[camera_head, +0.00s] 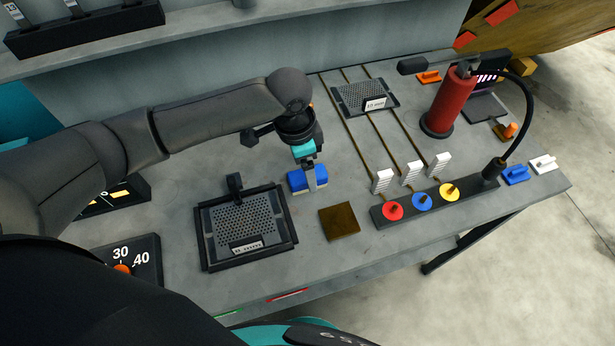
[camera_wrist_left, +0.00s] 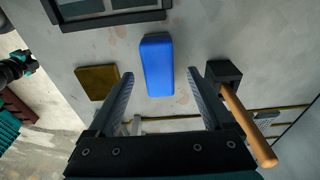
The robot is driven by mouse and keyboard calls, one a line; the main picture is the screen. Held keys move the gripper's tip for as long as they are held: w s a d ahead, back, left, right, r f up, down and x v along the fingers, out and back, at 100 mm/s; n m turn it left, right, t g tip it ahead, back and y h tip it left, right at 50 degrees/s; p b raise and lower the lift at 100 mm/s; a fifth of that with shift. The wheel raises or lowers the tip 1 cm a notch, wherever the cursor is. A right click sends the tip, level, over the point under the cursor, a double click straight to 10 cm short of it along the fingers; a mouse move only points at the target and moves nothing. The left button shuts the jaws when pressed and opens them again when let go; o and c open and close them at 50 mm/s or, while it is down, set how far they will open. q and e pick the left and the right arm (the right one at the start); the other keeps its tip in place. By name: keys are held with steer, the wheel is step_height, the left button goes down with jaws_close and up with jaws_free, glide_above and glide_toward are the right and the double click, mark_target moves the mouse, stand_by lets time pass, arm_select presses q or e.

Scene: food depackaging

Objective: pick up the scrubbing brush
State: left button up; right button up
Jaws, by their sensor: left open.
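A blue block (camera_head: 308,180) lies on the grey table below my left gripper. I cannot tell for certain which of the two is the scrubbing brush. My left gripper (camera_wrist_left: 160,76) is open, its fingers pointing at the blue block with nothing held. What seems to be my right gripper (camera_wrist_left: 20,66) is at the left edge, too small to read.
A framed perforated tray (camera_head: 289,240) is left of the blue block, and a brown square plate (camera_head: 339,221) is in front. A black rail with coloured knobs (camera_head: 376,218), a red cylinder (camera_head: 449,100) and another perforated plate (camera_head: 350,98) stand right and behind.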

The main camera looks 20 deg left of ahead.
arm_select(q)
step_height(320, 180, down, 4)
steer(key=shift+d+r, duration=0.1)
steer(key=shift+d, duration=0.05)
jaws_close()
stand_by(0.7)
